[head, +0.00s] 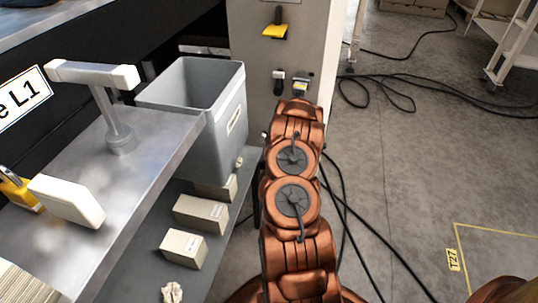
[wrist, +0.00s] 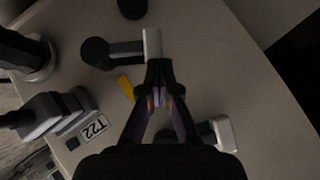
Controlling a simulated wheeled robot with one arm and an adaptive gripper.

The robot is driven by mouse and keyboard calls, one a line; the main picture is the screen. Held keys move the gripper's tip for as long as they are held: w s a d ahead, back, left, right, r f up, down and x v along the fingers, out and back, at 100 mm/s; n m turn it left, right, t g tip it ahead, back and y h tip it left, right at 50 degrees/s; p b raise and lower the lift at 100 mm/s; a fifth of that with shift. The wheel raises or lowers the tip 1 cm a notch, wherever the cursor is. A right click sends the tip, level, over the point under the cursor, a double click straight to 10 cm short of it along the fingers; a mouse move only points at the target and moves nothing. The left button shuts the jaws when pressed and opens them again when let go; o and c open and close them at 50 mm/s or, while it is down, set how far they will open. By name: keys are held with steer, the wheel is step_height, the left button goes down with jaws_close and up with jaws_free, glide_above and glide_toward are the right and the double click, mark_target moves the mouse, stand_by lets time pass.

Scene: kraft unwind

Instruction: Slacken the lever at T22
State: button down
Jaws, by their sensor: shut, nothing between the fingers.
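The T22 label (wrist: 95,130) is at the lower left in the wrist view, on a pale panel (wrist: 230,80). A dark grey stepped block (wrist: 55,112) stands right beside it. A lever with a round dark pivot (wrist: 95,51) and a white end (wrist: 152,44) lies above the label; I cannot tell which part T22 names. My gripper (wrist: 160,78) is shut and empty, its tips just below that white end; I cannot tell whether they touch. Another white-ended part (wrist: 222,133) is at lower right, partly hidden by my gripper. In the head view my arm hides the gripper.
A yellow handle (head: 275,30) and small fittings (head: 279,78) are on the pale cabinet (head: 258,60). A grey bin (head: 225,110) and a metal bench (head: 150,160) stand at left, with boxes (head: 200,213) below. Cables (head: 385,90) lie on the floor at right.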

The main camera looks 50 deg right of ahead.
steer(key=shift+w+a+f, duration=0.2)
steer(key=shift+w, duration=0.15)
steer(key=shift+w+f, duration=0.1)
stand_by(0.4)
